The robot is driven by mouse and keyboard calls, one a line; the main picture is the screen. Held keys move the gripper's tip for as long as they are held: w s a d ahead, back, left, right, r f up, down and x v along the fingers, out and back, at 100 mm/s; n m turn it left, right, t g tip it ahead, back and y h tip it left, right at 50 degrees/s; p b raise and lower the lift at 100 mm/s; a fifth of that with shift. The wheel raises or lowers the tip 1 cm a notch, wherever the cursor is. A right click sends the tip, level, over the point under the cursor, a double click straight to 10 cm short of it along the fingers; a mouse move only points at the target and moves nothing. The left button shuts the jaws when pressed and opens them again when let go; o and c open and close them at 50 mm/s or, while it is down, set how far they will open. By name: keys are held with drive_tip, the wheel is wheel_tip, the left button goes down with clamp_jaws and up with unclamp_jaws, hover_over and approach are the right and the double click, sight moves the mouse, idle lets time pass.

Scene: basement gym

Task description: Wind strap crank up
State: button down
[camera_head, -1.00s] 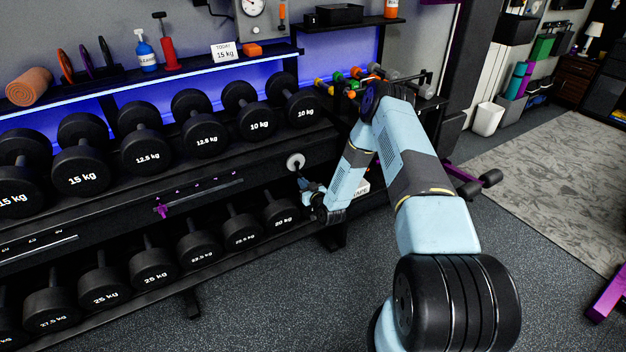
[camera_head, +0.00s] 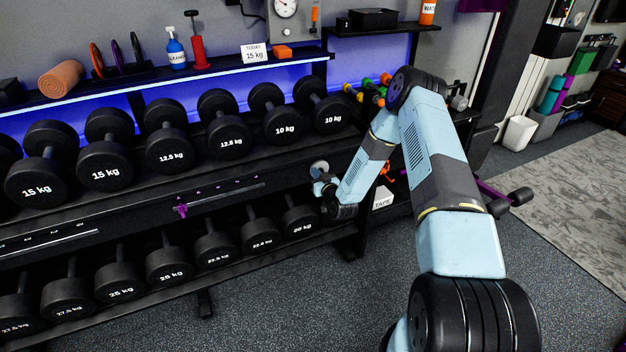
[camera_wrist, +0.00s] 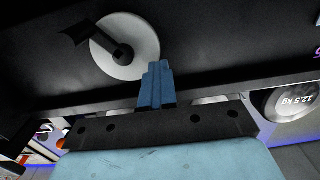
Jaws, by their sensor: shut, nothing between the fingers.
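The strap crank is a pale round disc (camera_head: 319,168) on the dark front of the dumbbell rack, below the upper row's right end. In the wrist view the disc (camera_wrist: 139,33) shows large, with a black crank arm and handle (camera_wrist: 88,32) reaching to the upper left. My gripper (camera_head: 319,186) is just below the disc in the head view. In the wrist view its blue fingers (camera_wrist: 157,72) are shut with nothing between them, beside the disc's lower right edge and apart from the handle. I cannot tell whether they touch the disc.
Dumbbells fill the upper (camera_head: 168,150) and lower (camera_head: 170,265) rows. A purple pointer (camera_head: 181,210) sits on a scale left of the crank. A white TAPE label (camera_head: 383,198) is right of my forearm. The floor (camera_head: 270,310) before the rack is clear.

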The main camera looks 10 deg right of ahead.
drive_tip(key=shift+d+r, duration=0.25)
drive_tip(key=shift+r, duration=0.15)
drive_tip(key=shift+w+d+r, duration=0.15)
drive_tip(key=shift+d+r, duration=0.1)
drive_tip(key=shift+d, duration=0.2)
drive_tip(key=shift+w+d+r, duration=0.15)
drive_tip(key=shift+d+r, duration=0.05)
drive_tip(key=shift+d, duration=0.25)
drive_tip(key=shift+w+d+r, duration=0.1)
drive_tip(key=shift+w+d, duration=0.05)
drive_tip(key=shift+d, duration=0.45)
drive_tip(key=shift+w+d+f, duration=0.2)
drive_tip(key=shift+w+d, duration=0.05)
drive_tip(key=shift+d, duration=0.45)
